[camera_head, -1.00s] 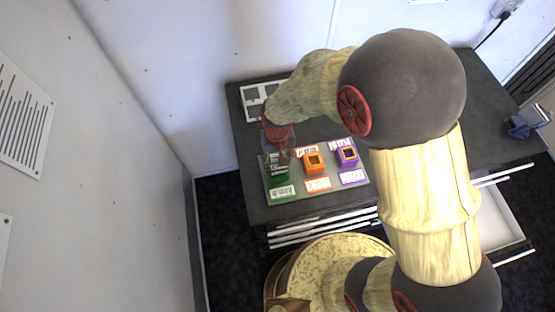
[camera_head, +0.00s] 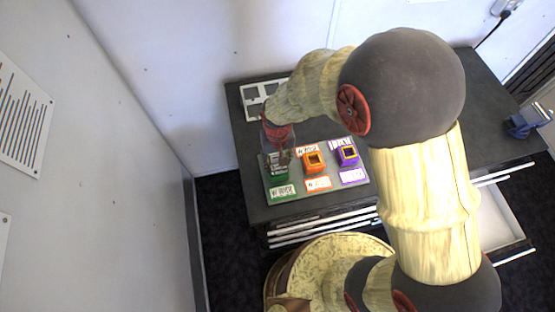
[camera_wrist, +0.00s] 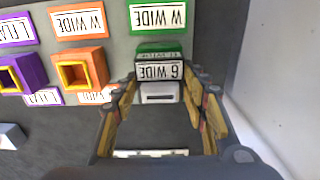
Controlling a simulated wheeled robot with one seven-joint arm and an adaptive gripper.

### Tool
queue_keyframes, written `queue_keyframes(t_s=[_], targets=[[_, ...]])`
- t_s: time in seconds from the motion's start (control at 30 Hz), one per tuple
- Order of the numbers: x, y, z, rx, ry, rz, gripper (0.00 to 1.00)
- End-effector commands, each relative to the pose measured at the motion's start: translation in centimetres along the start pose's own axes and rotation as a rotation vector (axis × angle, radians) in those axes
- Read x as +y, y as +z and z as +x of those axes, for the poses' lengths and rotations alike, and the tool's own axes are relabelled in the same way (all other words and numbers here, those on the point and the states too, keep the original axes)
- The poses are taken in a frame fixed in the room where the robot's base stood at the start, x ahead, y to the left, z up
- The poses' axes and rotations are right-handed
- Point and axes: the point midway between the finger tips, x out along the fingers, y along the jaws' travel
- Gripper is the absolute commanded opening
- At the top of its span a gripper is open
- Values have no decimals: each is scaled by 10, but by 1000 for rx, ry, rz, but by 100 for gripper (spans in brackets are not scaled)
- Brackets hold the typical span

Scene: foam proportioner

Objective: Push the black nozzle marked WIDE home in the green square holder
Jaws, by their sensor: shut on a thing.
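The black nozzle (camera_wrist: 160,71) carries a white label reading WIDE and shows between my fingertips in the wrist view. A pale grey part with a dark slot (camera_wrist: 158,92) is at its near end. My gripper (camera_wrist: 162,82) is shut on the nozzle, one finger on each side. The green square holder (camera_wrist: 160,48) shows just behind the nozzle, largely covered by it. In the head view my gripper (camera_head: 279,158) is right at the green holder (camera_head: 279,174). How deep the nozzle sits in the holder cannot be told.
An orange square holder (camera_head: 314,162) and a purple one (camera_head: 347,155) stand to the right in the head view, with labels by them. A white frame (camera_head: 252,97) lies behind on the dark bench. A blue object (camera_head: 523,125) is at the far right.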

Motion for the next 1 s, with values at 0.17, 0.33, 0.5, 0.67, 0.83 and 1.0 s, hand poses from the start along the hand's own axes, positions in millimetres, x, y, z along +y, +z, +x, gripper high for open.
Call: queue_keyframes(t_s=[0.17, 0.33, 0.5, 0.67, 0.83, 1.0], targets=[[0, 0, 4, 0, 0, 0, 16], [0, 0, 5, 0, 0, 0, 16], [0, 0, 5, 0, 0, 0, 45], [0, 0, 5, 0, 0, 0, 54], [0, 0, 5, 0, 0, 0, 64], [0, 0, 5, 0, 0, 0, 64]])
